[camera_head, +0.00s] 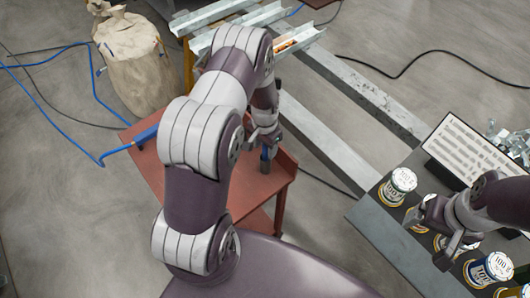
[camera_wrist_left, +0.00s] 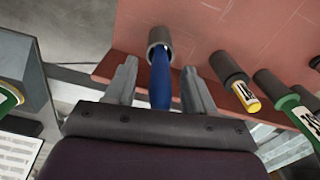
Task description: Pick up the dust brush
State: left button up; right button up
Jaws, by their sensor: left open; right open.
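My right gripper (camera_head: 432,238) is open over the grey table at the right, among cans.
Several labelled cans (camera_head: 398,186) and a text panel (camera_head: 472,152) occupy the grey table (camera_head: 378,235). A sack (camera_head: 135,65) and metal rails (camera_head: 370,95) stand behind. My left arm hides much of the red table.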

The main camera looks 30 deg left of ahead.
pick_arm(q)
jog(key=shift+w+f, duration=0.2)
jog(key=shift+f, duration=0.3)
jog(key=shift+w+f, duration=0.15)
jog(key=shift+f, duration=0.3)
jog(key=shift+s+r, duration=0.15)
jog(key=shift+s, duration=0.05)
grip_shut()
jog(key=shift+w+r, duration=0.1)
